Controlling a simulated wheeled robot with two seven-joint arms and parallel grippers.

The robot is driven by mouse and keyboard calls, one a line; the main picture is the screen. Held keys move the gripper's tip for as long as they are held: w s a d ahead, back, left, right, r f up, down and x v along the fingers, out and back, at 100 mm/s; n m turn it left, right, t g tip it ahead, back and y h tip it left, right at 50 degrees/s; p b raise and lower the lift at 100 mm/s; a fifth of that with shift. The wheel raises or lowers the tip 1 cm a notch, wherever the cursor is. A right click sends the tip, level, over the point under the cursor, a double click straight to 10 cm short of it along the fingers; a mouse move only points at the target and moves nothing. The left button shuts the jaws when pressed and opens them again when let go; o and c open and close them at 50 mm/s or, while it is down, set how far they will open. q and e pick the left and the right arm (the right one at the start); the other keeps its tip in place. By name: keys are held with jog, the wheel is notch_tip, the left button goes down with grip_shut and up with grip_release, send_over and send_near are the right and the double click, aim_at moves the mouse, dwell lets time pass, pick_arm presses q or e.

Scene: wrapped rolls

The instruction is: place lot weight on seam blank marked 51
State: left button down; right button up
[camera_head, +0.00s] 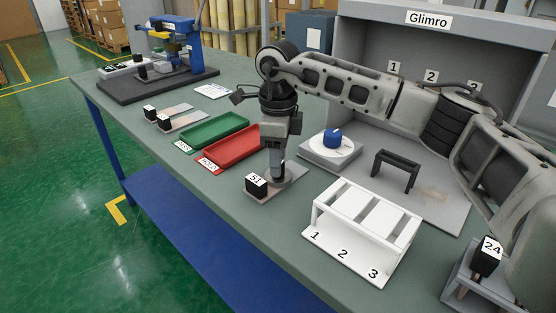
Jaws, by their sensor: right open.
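A flat seam blank (262,195) lies on the bench with a black block marked 51 (256,185) at its left end. A round grey metal piece (286,183), which looks like the lot weight, sits on the blank beside that block. My right gripper (277,174) points straight down over this piece. It is open, with its fingertips close around the piece's upper part. The fingers partly hide the piece, so I cannot tell whether they touch it. My left gripper does not show.
Green (215,130) and red (234,147) trays lie left of my gripper. A white rack numbered 1 to 3 (345,255) stands in front right. A blue knob (332,138) on a round pale plate and a black bridge-shaped stand (397,165) are behind right. A block marked 24 (487,253) is far right.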

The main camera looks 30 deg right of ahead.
notch_tip(320, 180, up, 11)
dwell(0.3)
jog(key=shift+f, duration=0.1)
